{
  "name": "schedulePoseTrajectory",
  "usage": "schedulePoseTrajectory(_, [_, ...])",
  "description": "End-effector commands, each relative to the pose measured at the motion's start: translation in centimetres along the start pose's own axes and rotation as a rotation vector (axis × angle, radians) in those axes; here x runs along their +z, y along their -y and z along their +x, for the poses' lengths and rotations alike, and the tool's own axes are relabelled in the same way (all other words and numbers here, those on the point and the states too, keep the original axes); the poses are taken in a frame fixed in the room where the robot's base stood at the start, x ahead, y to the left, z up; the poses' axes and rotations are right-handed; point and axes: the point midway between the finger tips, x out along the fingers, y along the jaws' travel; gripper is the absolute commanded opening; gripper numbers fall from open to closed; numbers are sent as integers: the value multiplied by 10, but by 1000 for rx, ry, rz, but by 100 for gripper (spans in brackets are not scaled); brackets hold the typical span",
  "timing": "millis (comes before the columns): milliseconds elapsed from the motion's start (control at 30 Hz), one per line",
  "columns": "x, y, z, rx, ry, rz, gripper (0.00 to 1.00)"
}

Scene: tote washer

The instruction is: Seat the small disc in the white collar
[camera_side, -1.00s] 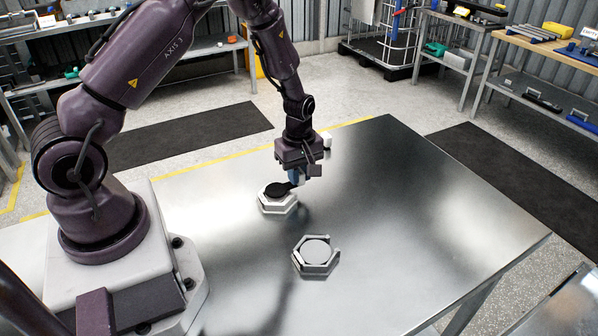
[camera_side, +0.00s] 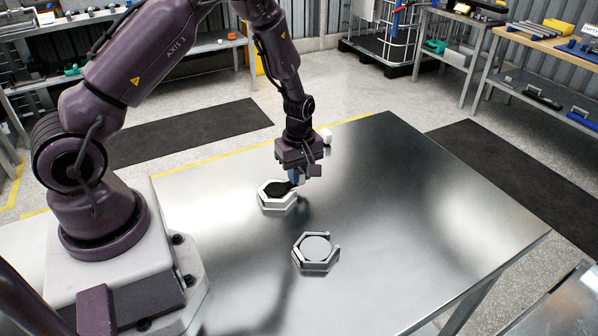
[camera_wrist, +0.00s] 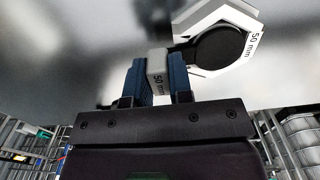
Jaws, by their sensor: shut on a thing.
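The small disc (camera_side: 277,188) is dark, with an arm leading to a grey block marked "50 mm" (camera_wrist: 158,72). My gripper (camera_side: 296,177) is shut on that block between its blue fingers, at the far right side of the white collar (camera_side: 278,206). The collar is a hexagonal ring on the table, also marked "50 mm" in the wrist view (camera_wrist: 253,43). The disc (camera_wrist: 218,46) lies flat within the collar's outline, at or just above its opening. I cannot tell whether it rests fully on the bottom.
A small white block (camera_side: 326,136) shows behind my gripper. The table's right side is clear.

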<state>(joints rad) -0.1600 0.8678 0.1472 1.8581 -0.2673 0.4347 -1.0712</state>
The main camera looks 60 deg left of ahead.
Motion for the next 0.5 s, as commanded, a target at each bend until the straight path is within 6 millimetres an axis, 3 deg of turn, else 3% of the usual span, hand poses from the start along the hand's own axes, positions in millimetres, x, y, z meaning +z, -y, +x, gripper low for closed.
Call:
schedulePoseTrajectory(400, [0, 0, 3, 0, 0, 0, 0])
schedulePoseTrajectory(433, [0, 0, 3, 0, 0, 0, 27])
schedulePoseTrajectory(500, [0, 0, 3, 0, 0, 0, 43])
